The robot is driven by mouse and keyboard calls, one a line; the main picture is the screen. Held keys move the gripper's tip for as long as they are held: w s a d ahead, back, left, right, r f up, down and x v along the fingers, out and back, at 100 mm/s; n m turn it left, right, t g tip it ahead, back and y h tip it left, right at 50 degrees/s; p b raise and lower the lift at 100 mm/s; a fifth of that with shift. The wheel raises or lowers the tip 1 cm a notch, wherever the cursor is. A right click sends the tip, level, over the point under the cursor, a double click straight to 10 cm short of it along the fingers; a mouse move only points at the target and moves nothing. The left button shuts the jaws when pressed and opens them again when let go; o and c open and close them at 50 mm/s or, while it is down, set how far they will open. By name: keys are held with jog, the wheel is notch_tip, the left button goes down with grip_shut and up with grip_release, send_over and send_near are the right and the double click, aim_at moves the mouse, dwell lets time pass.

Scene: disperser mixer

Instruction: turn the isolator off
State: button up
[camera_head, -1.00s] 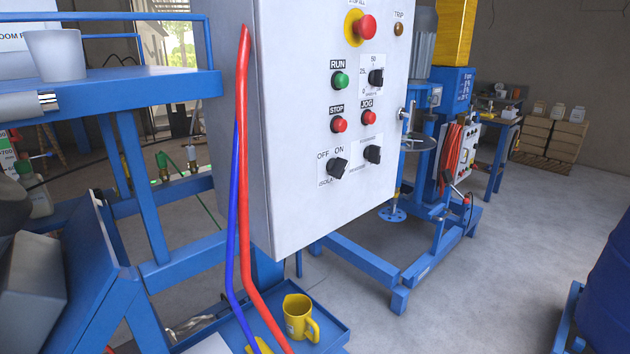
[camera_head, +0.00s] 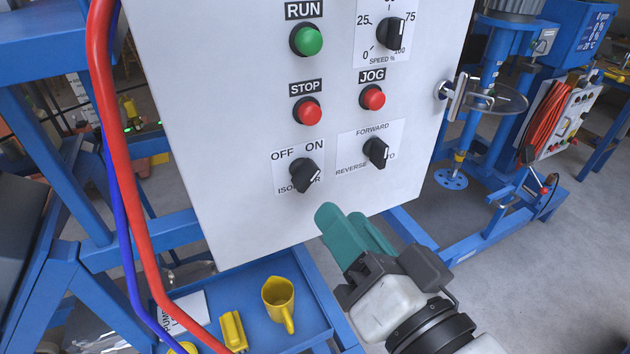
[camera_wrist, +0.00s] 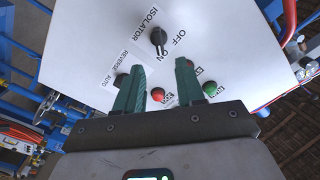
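The isolator switch (camera_head: 305,176) is a black rotary knob on a white label low on the light grey panel (camera_head: 225,150), with OFF at its upper left and ON at its upper right. Its handle appears slanted to the ON side. The knob also shows in the wrist view (camera_wrist: 158,37), top centre, beyond my fingers. My gripper (camera_head: 345,216) has teal fingers and is below and slightly right of the knob, apart from it. In the wrist view my gripper (camera_wrist: 160,68) is open, its fingers apart with nothing between them.
Beside the isolator is the forward/reverse knob (camera_head: 376,152). Above are the red STOP (camera_head: 307,111) and JOG (camera_head: 372,97) buttons and green RUN button (camera_head: 306,40). A red hose (camera_head: 122,190) hangs at the left. A blue tray (camera_head: 318,318) with a yellow jug (camera_head: 279,300) is below.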

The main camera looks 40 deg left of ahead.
aim_at(312, 180)
jog(key=p+x, duration=0.1)
jog(key=x, duration=0.7)
jog(key=shift+w+a, duration=0.15)
jog(key=shift+a, duration=0.2)
grip_shut()
jog(key=shift+f, duration=0.1)
